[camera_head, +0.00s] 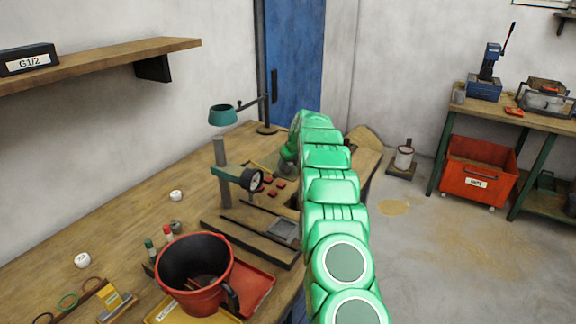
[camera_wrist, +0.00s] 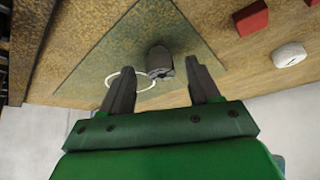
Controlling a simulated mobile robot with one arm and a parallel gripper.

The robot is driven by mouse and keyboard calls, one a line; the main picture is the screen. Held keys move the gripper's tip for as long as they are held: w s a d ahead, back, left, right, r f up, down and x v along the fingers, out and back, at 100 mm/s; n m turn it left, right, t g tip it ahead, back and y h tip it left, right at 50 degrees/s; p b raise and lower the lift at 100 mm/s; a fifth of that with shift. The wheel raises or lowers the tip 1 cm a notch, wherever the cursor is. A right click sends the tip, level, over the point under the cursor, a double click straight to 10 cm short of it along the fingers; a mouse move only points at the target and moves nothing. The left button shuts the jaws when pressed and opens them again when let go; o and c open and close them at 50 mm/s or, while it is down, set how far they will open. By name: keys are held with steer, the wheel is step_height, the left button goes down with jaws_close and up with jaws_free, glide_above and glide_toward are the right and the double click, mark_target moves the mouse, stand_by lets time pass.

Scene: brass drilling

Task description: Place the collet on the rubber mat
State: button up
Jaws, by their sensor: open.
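The collet (camera_wrist: 160,60) is a small grey metal cylinder. In the wrist view it stands on the dull green rubber mat (camera_wrist: 130,40), at the edge of a white ring (camera_wrist: 122,78) marked on it. The collet covers part of the ring; I cannot tell how much of it lies inside. My gripper (camera_wrist: 160,72) is open, with one dark finger on each side of the collet and a visible gap to both. In the head view my green arm hides the gripper tips and the collet.
Red blocks (camera_head: 270,180) lie on the bench near the mat; one red block (camera_wrist: 252,18) and a white piece (camera_wrist: 290,54) show beside it. A drill stand (camera_head: 222,165), a magnifier lamp (camera_head: 223,115) and a red bucket (camera_head: 195,272) stand left of my arm.

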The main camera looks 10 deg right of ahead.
steer(key=v, duration=1)
steer(key=s+a+r+g, duration=0.1)
steer(key=s+a+r, duration=0.3)
steer(key=s, duration=0.6)
steer(key=s+a+r+g, duration=0.2)
steer(key=s+a+r, duration=0.2)
steer(key=s, duration=0.7)
steer(key=s+a+r+g, duration=0.1)
steer(key=s+a+r, duration=0.3)
steer(key=s, duration=0.6)
steer(key=s+f+m+g, duration=0.1)
steer(key=s+f, duration=0.1)
steer(key=s, duration=1.8)
steer(key=s+f+m+g+h, duration=0.1)
steer(key=s+f+g, duration=0.1)
steer(key=s, duration=1.8)
steer(key=shift+a+f+m+g, duration=0.2)
steer(key=shift+f+m+g, duration=0.1)
steer(key=shift+m, duration=0.1)
